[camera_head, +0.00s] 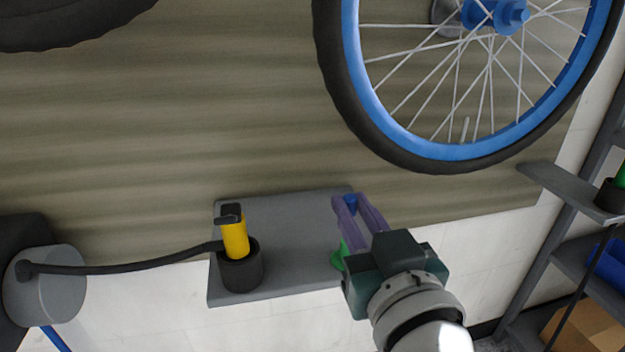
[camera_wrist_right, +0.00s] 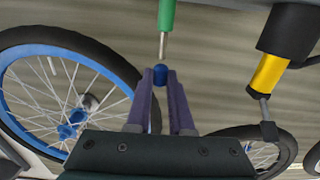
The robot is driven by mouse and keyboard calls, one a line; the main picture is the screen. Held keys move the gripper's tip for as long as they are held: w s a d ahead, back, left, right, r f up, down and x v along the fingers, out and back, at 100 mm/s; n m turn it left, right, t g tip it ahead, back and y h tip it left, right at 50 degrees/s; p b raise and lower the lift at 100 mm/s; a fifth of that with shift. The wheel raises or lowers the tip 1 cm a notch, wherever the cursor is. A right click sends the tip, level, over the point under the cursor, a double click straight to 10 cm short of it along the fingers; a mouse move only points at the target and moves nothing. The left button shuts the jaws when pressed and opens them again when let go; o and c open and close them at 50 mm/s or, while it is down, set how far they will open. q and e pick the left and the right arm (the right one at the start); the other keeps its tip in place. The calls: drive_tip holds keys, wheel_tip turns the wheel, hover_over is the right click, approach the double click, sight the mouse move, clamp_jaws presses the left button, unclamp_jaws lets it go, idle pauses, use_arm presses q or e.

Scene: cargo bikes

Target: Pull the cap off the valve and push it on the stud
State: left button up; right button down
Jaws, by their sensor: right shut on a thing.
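My right gripper (camera_head: 358,203) is over the right end of the grey shelf, its purple fingers shut on a small blue cap (camera_head: 351,201). The cap also shows between the fingertips in the right wrist view (camera_wrist_right: 158,71). There the thin metal stud (camera_wrist_right: 163,46) on its green post (camera_wrist_right: 167,14) lines up with the cap, its tip at the cap's end. I cannot tell whether they touch. In the head view the green base (camera_head: 338,262) is partly hidden by my gripper. The valve (camera_head: 465,130) on the blue-rimmed wheel shows bare. My left gripper is out of view.
A yellow-bodied pump head (camera_head: 235,238) stands in a black holder on the left of the grey shelf (camera_head: 290,232). Its black hose (camera_head: 130,268) runs left to a grey cylinder (camera_head: 55,287). The wheel's tyre (camera_head: 400,158) hangs above right. A rack stands at the right.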

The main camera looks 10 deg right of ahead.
idle(0.5)
drive_tip(key=shift+f+b, duration=0.3)
drive_tip(key=shift+f, duration=0.2)
idle(0.5)
drive_tip(key=shift+f, duration=0.35)
idle(0.6)
drive_tip(key=c, duration=0.7)
unclamp_jaws()
drive_tip(key=o, duration=0.3)
drive_tip(key=shift+s, duration=0.1)
